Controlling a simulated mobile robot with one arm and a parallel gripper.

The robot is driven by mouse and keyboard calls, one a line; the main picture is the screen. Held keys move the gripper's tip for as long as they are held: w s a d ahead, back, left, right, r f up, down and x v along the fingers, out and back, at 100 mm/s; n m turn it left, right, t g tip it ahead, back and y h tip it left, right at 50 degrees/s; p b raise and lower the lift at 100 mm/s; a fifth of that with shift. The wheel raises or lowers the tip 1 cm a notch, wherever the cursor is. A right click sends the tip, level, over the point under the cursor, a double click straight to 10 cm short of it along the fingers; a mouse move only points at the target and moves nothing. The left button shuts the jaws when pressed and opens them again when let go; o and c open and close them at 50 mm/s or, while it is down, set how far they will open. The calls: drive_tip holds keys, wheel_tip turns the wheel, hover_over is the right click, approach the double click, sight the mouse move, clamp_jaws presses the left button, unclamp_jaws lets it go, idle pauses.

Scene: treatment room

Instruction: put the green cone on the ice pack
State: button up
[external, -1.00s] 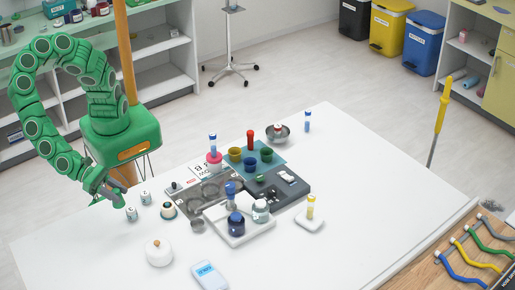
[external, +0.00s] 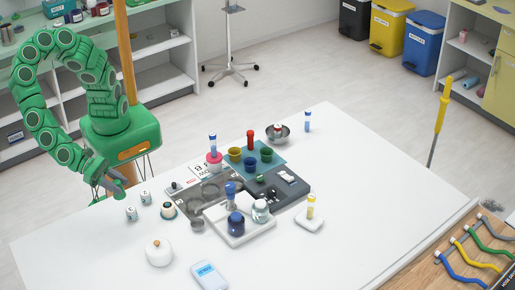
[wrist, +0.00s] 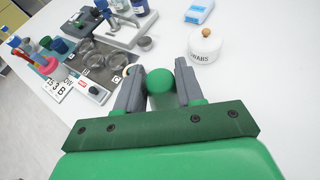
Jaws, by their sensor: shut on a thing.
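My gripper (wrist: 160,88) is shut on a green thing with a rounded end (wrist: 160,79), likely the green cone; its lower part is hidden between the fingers. In the external view my gripper (external: 112,188) is over the table's left end, and the held thing cannot be made out there. A flat light-blue pack with a white label (external: 208,275), which looks like the ice pack, lies near the table's front edge. It also shows at the top of the wrist view (wrist: 199,11), well apart from my gripper. Its top looks bare.
A white lidded swab jar (external: 159,253) stands between my gripper and the pack. Two small white lettered pieces (external: 131,213) (external: 145,197) stand beside my gripper. The table's front left is clear.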

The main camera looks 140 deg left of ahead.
drive_tip(key=w+a+r+n+y, duration=0.1)
drive_tip(key=w+a, duration=0.3)
drive_tip(key=w, duration=0.4)
drive_tip(key=w+a+r+g, duration=0.1)
drive_tip(key=w+a, duration=0.2)
drive_tip(key=w, duration=0.5)
drive_tip(key=w+a+r+n+y, duration=0.1)
drive_tip(key=w+a+r, duration=0.1)
drive_tip(key=w+a, duration=0.35)
hover_over(208, 274)
drive_tip(key=shift+f, duration=6.75)
drive_tip(key=o, duration=1)
drive_tip(key=shift+f, duration=0.1)
